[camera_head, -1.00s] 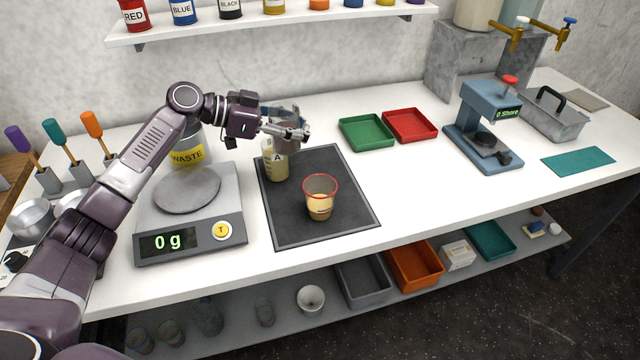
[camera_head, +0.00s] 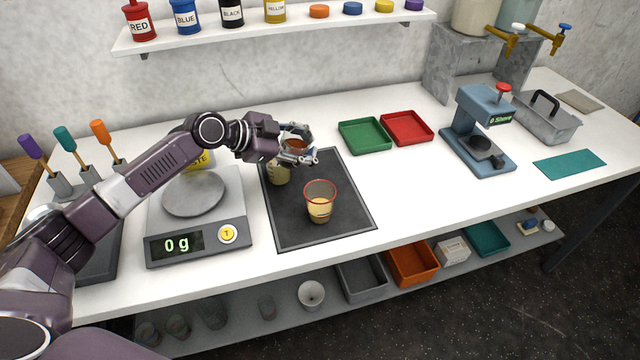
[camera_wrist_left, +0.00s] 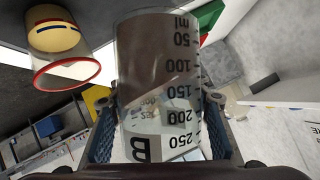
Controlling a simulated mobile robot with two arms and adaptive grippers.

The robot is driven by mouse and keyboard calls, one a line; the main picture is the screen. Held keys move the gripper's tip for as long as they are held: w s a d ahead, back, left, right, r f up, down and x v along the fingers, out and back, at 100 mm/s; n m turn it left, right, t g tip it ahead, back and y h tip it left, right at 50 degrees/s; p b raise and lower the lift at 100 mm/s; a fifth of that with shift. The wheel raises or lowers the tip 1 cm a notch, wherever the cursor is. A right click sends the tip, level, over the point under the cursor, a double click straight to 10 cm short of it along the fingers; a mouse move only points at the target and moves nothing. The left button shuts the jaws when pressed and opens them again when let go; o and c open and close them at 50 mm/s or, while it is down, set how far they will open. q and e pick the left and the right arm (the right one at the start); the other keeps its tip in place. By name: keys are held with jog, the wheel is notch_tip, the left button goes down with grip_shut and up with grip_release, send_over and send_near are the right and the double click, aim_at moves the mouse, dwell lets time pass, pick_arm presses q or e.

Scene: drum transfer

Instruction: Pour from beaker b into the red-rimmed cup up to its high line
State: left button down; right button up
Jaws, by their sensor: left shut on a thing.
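The red-rimmed cup (camera_head: 320,202) stands upright on the dark mat (camera_head: 345,225) with yellowish liquid in its lower part. In the left wrist view the cup (camera_wrist_left: 62,45) shows at upper left, with a blue and a red line on its wall. My left gripper (camera_head: 300,157) is shut on beaker b (camera_head: 296,143), above the mat and behind the cup, apart from it. In the left wrist view beaker b (camera_wrist_left: 160,90) is between the fingers, its scale and letter B visible; its fill level is unclear. Beaker A (camera_head: 279,174) stands behind, partly hidden by my gripper. My right gripper is out of view.
A scale (camera_head: 195,232) reading 0 g is left of the mat, with a waste container (camera_head: 198,161) behind it. Green (camera_head: 365,136) and red (camera_head: 407,128) trays lie to the right at the back.

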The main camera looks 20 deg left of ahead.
pick_arm(q)
jog(key=p, duration=0.2)
jog(key=d+m+y+p, duration=0.1)
jog(key=p, duration=0.1)
jog(key=shift+s+f+t, duration=0.35)
jog(key=shift+f+t, duration=0.05)
jog(key=shift+p, duration=0.35)
jog(key=shift+d+r+m, duration=0.1)
jog(key=shift+r+m, duration=0.05)
jog(key=shift+m, duration=0.15)
jog(key=shift+y+p, duration=0.3)
jog(key=shift+p, duration=0.1)
jog(key=shift+r+p, duration=0.1)
jog(key=shift+p, duration=0.3)
